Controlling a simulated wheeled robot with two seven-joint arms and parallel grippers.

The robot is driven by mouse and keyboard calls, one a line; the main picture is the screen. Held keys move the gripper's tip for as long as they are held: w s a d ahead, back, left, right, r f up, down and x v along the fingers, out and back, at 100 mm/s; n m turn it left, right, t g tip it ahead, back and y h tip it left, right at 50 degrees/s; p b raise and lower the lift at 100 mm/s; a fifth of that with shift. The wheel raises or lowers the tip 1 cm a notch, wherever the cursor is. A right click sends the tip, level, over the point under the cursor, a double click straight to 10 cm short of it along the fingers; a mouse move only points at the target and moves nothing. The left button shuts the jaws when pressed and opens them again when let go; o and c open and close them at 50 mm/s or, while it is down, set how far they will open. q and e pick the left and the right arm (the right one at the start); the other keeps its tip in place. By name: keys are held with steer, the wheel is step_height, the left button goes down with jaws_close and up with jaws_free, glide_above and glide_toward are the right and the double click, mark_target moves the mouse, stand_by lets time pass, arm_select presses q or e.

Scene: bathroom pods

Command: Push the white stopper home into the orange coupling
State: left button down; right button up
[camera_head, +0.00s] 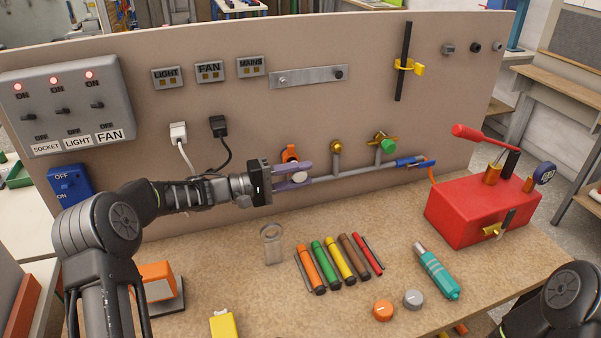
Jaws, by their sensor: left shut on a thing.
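The orange coupling (290,153) sits on the upright panel at the left end of the grey pipe run, partly hidden behind my left gripper. My left gripper (306,175) reaches in from the left, its purplish fingers shut on the white stopper (299,178). The stopper shows as a small white round shape just below the coupling in the picture. I cannot tell whether the stopper touches the coupling or how deep it sits. My right gripper is out of view; only a dark part of my right arm shows at the lower right corner.
The grey pipe (350,172) carries a brass fitting (337,147) and a green knob (388,146). A red pump box (480,210) stands right. Several coloured tubes (339,260), a metal ring bracket (272,243) and a teal tool (437,272) occupy the bench below.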

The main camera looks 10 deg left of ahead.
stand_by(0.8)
arm_select(q)
steer(key=shift+p, duration=0.65)
steer(key=shift+w+a+p, duration=0.35)
steer(key=shift+w+a, duration=0.15)
steer(key=shift+w, duration=0.35)
steer(key=shift+w+a, duration=0.2)
steer(key=shift+w, duration=0.1)
steer(key=shift+w+a, duration=0.25)
steer(key=shift+w, duration=0.1)
steer(key=c, duration=0.9)
jaws_free()
steer(key=shift+w, duration=0.1)
